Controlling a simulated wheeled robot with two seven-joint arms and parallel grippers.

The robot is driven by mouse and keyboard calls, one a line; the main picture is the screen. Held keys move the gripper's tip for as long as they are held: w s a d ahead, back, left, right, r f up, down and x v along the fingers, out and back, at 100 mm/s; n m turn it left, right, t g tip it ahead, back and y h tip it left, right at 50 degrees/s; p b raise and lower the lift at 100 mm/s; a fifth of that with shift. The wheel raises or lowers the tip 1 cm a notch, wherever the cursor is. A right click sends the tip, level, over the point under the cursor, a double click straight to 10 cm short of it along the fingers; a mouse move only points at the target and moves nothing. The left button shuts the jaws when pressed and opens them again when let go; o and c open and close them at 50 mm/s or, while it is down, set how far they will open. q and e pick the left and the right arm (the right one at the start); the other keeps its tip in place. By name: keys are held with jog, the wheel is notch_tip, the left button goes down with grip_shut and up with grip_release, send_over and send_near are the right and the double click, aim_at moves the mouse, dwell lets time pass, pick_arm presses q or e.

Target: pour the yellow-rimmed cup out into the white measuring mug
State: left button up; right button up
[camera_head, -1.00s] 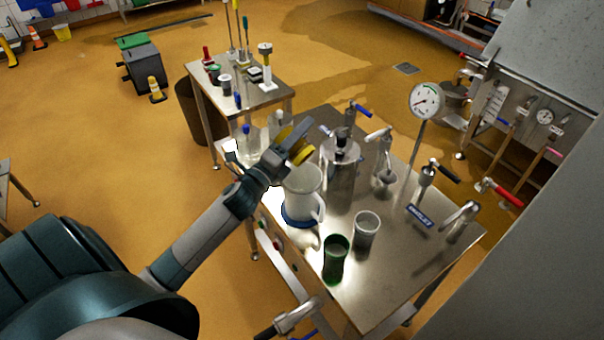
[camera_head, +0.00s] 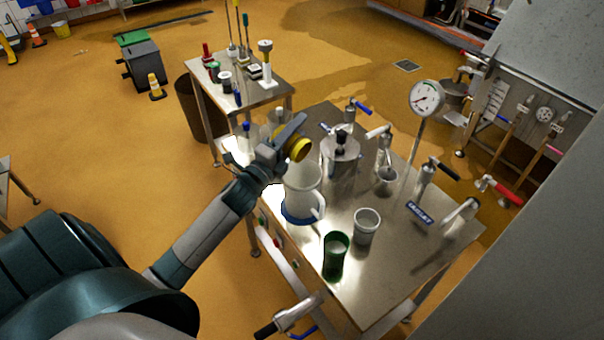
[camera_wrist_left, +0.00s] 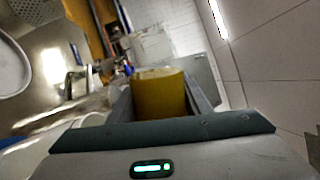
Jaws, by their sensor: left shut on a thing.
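The yellow-rimmed cup (camera_head: 298,149) is in my left gripper (camera_head: 286,139), up over the white measuring mug (camera_head: 302,188). It looks tipped over to the right; how far, and what is in it, I cannot tell. The left wrist view shows the cup's yellow side (camera_wrist_left: 160,97) between the two fingers. The mug stands upright on a blue base (camera_head: 300,212) near the table's left edge, its handle to the right. The gripper and cup partly cover the mug's top, and its inside is hidden. My right gripper is not in view.
On the steel table (camera_head: 375,275) stand a green cup (camera_head: 335,258), a grey cup (camera_head: 365,228), a metal pot (camera_head: 341,160) and a dial gauge (camera_head: 427,99). A smaller table (camera_head: 255,98) stands behind.

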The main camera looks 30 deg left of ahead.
pick_arm(q)
jog(key=a+f+n+g+p, duration=0.1)
jog(key=a+f+n+p, duration=0.2)
jog(key=n, duration=0.7)
jog(key=a+f+n+g+p, duration=0.2)
jog(key=a+f+n+p, duration=0.1)
jog(key=n, duration=0.7)
jog(key=shift+w+f+g+p, duration=0.3)
jog(key=shift+w+f+p, duration=0.15)
jog(key=shift+f+p, duration=0.25)
